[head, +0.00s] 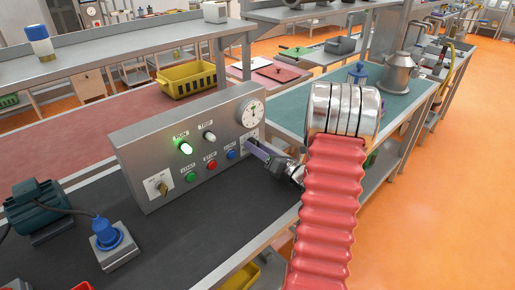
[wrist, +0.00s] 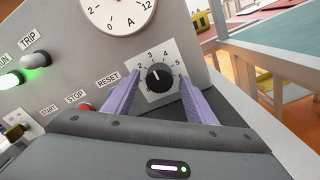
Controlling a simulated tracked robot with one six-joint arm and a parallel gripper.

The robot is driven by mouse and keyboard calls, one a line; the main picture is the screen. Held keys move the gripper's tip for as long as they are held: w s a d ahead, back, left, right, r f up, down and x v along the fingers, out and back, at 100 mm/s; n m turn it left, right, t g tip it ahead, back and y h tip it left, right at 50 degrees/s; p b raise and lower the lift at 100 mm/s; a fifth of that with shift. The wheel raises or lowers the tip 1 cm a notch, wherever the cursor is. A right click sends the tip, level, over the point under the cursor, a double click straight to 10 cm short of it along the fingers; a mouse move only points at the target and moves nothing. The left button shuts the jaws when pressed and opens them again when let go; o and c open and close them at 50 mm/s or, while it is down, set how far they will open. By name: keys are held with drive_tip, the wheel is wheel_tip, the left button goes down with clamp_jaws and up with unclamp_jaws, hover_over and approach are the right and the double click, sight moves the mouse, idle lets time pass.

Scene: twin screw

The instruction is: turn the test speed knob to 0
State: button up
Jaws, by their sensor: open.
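The test speed knob (wrist: 158,77) is a black round knob on a white numbered plate (wrist: 172,60) at the right end of the grey control panel (head: 130,150). Its white mark points up and slightly left, around the 2 to 3 part of the scale; the exact reading is too small to tell. The 0 mark cannot be made out. My gripper (wrist: 158,82) is open, with one purple finger on each side of the knob and a visible gap to it. In the head view my gripper (head: 258,150) is at the panel's right end and hides the knob.
The panel also has a lit green RUN lamp (head: 186,148), a TRIP lamp (head: 209,135), START (head: 191,177), STOP (head: 212,165) and RESET (head: 231,154) buttons, a dial gauge (head: 250,112) above the knob and a yellowish selector (head: 162,187). A blue plug (head: 105,232) stands at left.

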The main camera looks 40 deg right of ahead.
drive_tip(key=shift+w, duration=0.3)
drive_tip(key=shift+c, duration=0.5)
drive_tip(key=shift+d, duration=0.1)
drive_tip(key=c, duration=0.9)
